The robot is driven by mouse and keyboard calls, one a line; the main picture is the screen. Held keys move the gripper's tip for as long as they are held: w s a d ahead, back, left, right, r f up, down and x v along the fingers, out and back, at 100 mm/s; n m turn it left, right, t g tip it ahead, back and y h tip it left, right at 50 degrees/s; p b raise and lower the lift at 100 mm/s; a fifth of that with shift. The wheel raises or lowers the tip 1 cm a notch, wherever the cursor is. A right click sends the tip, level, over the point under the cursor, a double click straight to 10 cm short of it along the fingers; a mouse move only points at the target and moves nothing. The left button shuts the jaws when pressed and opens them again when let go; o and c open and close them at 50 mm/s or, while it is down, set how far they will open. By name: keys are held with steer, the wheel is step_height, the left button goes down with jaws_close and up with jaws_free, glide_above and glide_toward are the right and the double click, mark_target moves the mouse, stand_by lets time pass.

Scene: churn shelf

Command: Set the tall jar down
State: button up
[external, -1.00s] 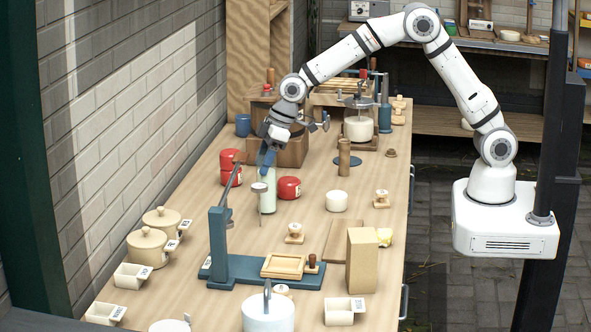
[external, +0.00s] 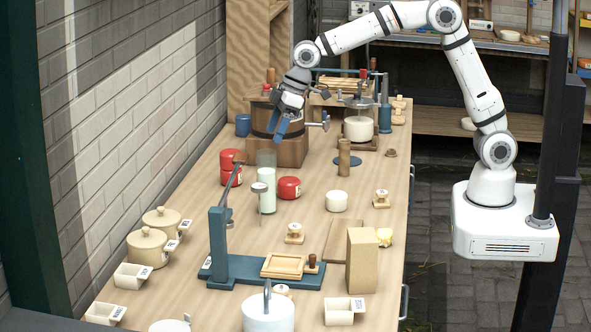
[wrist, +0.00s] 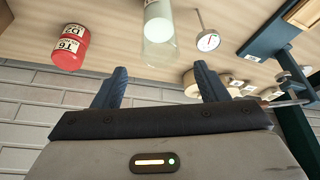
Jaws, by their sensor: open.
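The tall jar (external: 266,181) is a clear glass cylinder with a pale, milky lower part. It stands upright on the wooden bench, partly behind a dial thermometer, and it also shows at the top middle of the wrist view (wrist: 159,28). My gripper (external: 283,132) is open and empty, above and slightly right of the jar, apart from it. In the wrist view the two blue fingers (wrist: 160,85) are spread with nothing between them, and the jar is beyond their tips.
Red tins (external: 289,188) stand close to the jar on both sides. The dial thermometer (external: 260,188) and the blue press (external: 219,245) are in front of it. A wooden tub (external: 291,150) is behind. Lidded crocks (external: 148,247) stand along the left side.

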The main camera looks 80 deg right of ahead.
steer(key=s+d+r+m+h, duration=0.15)
steer(key=s+d, duration=0.25)
steer(key=s, duration=0.6)
steer(key=s+d+r+m+y, duration=0.1)
steer(key=s+d+r, duration=0.25)
steer(key=s, duration=0.65)
steer(key=s+d+f+m, duration=0.1)
steer(key=s+d+f, duration=0.1)
steer(key=s, duration=0.5)
steer(key=s+d+f+m+g+h, duration=0.1)
steer(key=s+d+f, duration=0.1)
steer(key=s, duration=0.6)
steer(key=shift+d+f, duration=0.2)
steer(key=shift+f, duration=0.3)
